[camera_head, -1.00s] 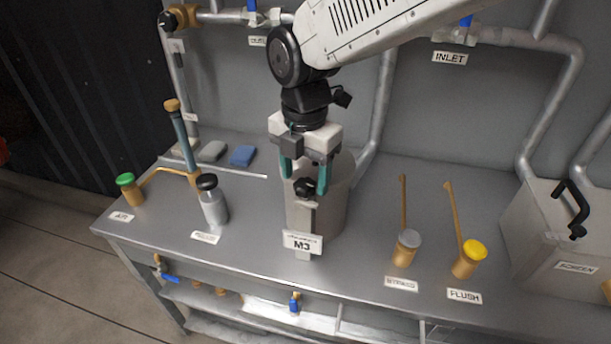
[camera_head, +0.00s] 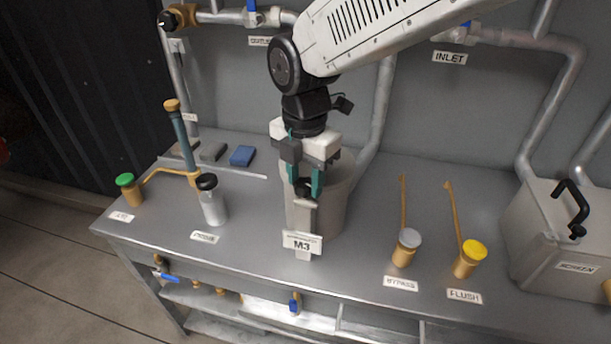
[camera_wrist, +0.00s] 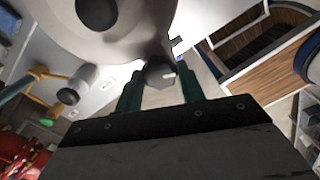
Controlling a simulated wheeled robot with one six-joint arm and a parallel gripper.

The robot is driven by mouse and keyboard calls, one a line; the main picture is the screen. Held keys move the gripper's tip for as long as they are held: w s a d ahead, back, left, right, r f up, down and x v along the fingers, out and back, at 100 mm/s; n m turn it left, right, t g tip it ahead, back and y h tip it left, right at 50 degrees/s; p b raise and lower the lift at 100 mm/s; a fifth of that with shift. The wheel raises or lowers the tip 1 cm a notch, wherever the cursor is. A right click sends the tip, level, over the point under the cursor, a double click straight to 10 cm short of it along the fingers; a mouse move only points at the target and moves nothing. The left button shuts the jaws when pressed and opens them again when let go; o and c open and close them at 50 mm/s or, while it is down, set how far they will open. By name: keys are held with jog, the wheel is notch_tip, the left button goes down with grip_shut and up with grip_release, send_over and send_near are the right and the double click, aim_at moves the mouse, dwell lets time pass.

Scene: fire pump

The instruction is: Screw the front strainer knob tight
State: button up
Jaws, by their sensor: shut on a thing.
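The front strainer knob (camera_wrist: 158,73) is small, dark and lobed, at the front of the grey strainer body (camera_head: 334,212). In the wrist view the knob sits between the two green fingers of my gripper (camera_wrist: 160,86). In the head view my gripper (camera_head: 304,188) points down in front of the strainer, and its fingers close on the knob (camera_head: 304,186) from both sides. The fingers partly hide the knob. A bracket with an M3 label (camera_head: 302,243) stands just below it.
A black-capped grey cylinder (camera_head: 212,203) stands to the left. Bypass (camera_head: 406,247) and yellow-capped flush (camera_head: 467,260) fittings stand to the right. A screen box (camera_head: 548,240) with a black handle is at the far right. The bench between strainer and bypass is clear.

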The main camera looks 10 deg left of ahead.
aim_at(305, 183)
jog(key=m, duration=0.5)
jog(key=shift+m, duration=0.3)
jog(key=m, duration=0.5)
jog(key=shift+m, duration=0.3)
dwell(0.3)
jog(key=o, duration=1)
jog(key=shift+r, duration=3.95)
